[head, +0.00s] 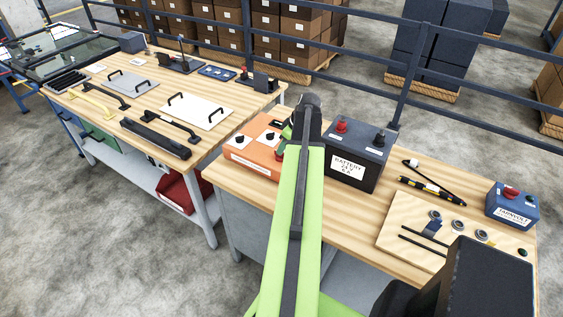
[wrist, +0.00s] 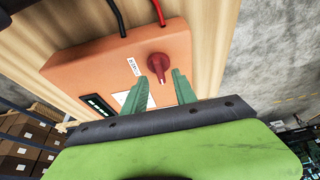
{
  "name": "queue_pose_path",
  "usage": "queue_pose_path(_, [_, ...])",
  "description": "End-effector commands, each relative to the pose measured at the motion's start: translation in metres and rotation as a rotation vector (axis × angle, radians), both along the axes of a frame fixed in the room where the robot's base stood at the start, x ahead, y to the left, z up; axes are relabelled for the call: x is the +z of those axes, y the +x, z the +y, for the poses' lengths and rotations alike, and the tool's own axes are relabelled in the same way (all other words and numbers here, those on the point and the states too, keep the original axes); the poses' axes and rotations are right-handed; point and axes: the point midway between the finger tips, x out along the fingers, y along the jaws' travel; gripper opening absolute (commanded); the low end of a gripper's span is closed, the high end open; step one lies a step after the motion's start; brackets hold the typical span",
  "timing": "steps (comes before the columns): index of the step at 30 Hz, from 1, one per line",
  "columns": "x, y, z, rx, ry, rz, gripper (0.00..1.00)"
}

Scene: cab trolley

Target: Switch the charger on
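The charger is an orange box (head: 247,158) left of the battery in the head view. It fills the middle of the wrist view (wrist: 95,62). In the wrist view a red rotary knob (wrist: 159,64) sits on its face, beside a small white label and a dark display (wrist: 96,105). My gripper (wrist: 164,77) has two green fingers, apart on either side of the knob's lower part. Whether they touch it I cannot tell. In the head view my arm hides the charger's right side and most of my gripper.
The black battery (head: 351,156) stands close to the right of my arm. A wooden board (head: 395,232) with small parts and a blue box (head: 511,203) are farther right. Black and red cables (wrist: 118,15) run from the charger. A second bench (head: 110,125) stands left.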

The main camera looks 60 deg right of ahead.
Motion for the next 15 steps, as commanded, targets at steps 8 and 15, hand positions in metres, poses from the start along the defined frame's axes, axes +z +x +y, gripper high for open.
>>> queue_pose_path(8, [-0.031,0.012,-0.001,-0.001,-0.001,0.0,0.34])
queue_pose_path(15, [-0.029,0.012,0.0,-0.001,-0.001,0.0,0.27])
